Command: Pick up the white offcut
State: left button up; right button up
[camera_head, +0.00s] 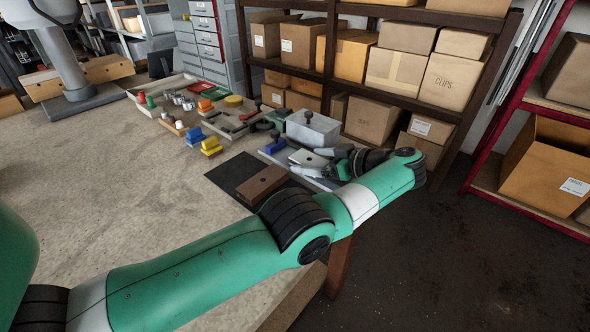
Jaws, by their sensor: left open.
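A pale, flat piece (308,158), which looks like the white offcut, lies at the right end of the workbench among small parts. My left arm reaches across from the lower left, and my left gripper (333,163) is low over the bench, close to the right side of the pale piece. The gripper is open. Its fingers are small and partly hidden by the wrist, so I cannot tell whether they touch the piece. My right gripper is out of view.
A brown block (262,184) lies on a dark mat (228,176). A grey metal box (313,129) stands behind the pale piece; blue and yellow blocks (210,145) are to the left. Shelves with cardboard boxes (372,118) stand behind.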

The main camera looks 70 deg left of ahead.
aim_at(314, 161)
pick_arm(q)
jog(key=shift+w+d, duration=0.1)
jog(key=shift+d, duration=0.05)
jog(key=shift+c, duration=0.2)
jog(key=c, duration=1.5)
notch_tip(314, 161, up, 4)
jog(key=p, duration=0.4)
jog(key=s+d+r+p, duration=0.2)
jog(key=s+r+p, duration=0.1)
jog(key=p, duration=1.1)
jog(key=s+d+r+p, duration=0.2)
jog(key=s+p, duration=0.3)
jog(key=p, duration=0.9)
jog(key=s+d+r+p, duration=0.2)
jog(key=s+r+p, duration=0.2)
jog(key=p, duration=1)
jog(key=shift+s+d+p, duration=0.2)
jog(key=shift+s+p, duration=0.05)
jog(key=shift+p, duration=0.15)
jog(key=shift+w, duration=0.1)
